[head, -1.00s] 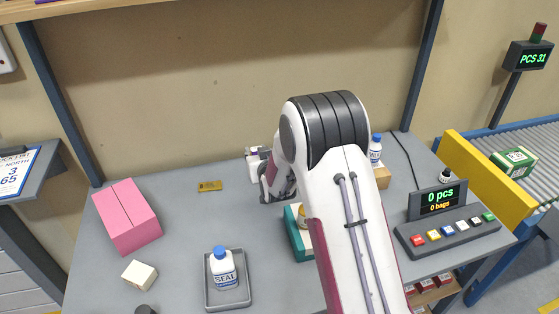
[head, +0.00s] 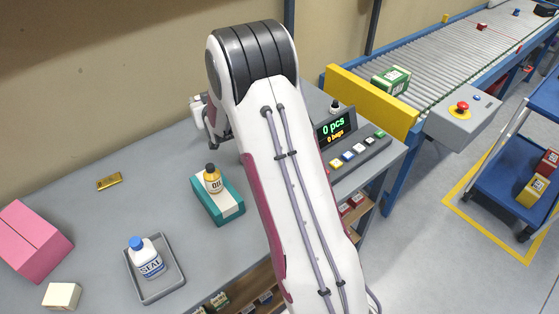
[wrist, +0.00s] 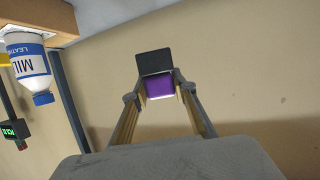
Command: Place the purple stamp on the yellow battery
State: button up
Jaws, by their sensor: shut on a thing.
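In the wrist view my gripper (wrist: 160,90) is shut on a purple block with a dark, flat plate at its far end, which looks like the purple stamp (wrist: 160,84). A plain wall fills the view behind it. In the head view my arm hides most of the gripper; a dark part of it (head: 216,124) shows beyond the teal box, and the stamp cannot be made out. I cannot identify a yellow battery for certain. A small flat gold-yellow block (head: 109,181) with dark marks lies alone on the grey table, left of my gripper.
A teal box (head: 230,206) carries an amber bottle (head: 213,179). A grey tray (head: 160,292) holds a blue-capped bottle (head: 146,257). A pink box (head: 33,243) and cream block (head: 62,296) stand left. A white bottle (wrist: 27,65) shows in the wrist view. The back-left table is clear.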

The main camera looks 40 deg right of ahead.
jog(key=s+d+r, duration=0.5)
jog(key=s+d, duration=0.3)
jog(key=d, duration=0.3)
jog(key=s+d+r, duration=0.4)
jog(key=s+d, duration=0.4)
jog(key=d, duration=0.2)
jog(key=s+a+f+n+y, duration=0.2)
jog(key=s+a+n+y, duration=0.5)
jog(key=s+a, duration=0.5)
jog(key=shift+a+f+g+y, duration=0.25)
jog(key=shift+a+g+y, duration=0.05)
jog(key=shift+a+y, duration=0.4)
jog(key=shift+d+f, duration=0.1)
jog(key=shift+f, duration=3.05)
jog(key=shift+f, duration=0.1)
jog(key=shift+f, duration=1.75)
